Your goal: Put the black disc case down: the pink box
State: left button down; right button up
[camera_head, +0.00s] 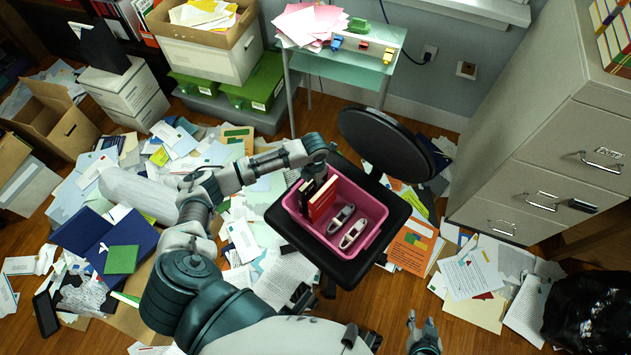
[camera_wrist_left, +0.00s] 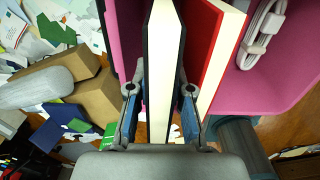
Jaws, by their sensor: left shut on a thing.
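The pink box (camera_head: 374,207) sits on the black seat of a chair. My left gripper (camera_head: 312,178) reaches over the box's left part and points down. In the left wrist view my left gripper (camera_wrist_left: 160,108) is shut on the black disc case (camera_wrist_left: 150,60), a thin upright slab with dark sides and a pale edge. The case (camera_head: 305,195) shows as a dark strip at the box's left side, partly hidden by the gripper. I cannot tell whether it touches the box floor. My right gripper (camera_head: 423,330) is low at the bottom edge, fingers apart and empty.
A red book (camera_head: 322,199) stands in the box beside the case. Two grey-white items (camera_head: 347,227) lie in the box to its right. The chair's backrest (camera_head: 380,142) rises behind the box. A filing cabinet (camera_head: 545,150) stands right; papers cover much of the floor.

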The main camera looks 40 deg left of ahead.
pick_arm(q)
jog(key=shift+a+r, duration=0.1)
pick_arm(e)
jog(key=shift+a+r, duration=0.1)
pick_arm(q)
jog(key=shift+a, duration=0.1)
pick_arm(e)
jog(key=shift+a, duration=0.1)
pick_arm(q)
jog(key=shift+f, duration=0.65)
pick_arm(e)
jog(key=shift+w+r, duration=0.1)
jog(key=shift+w, duration=0.35)
pick_arm(q)
jog(key=c, duration=1.3)
grip_release()
jog(key=shift+c, duration=0.2)
jog(key=shift+r, duration=0.15)
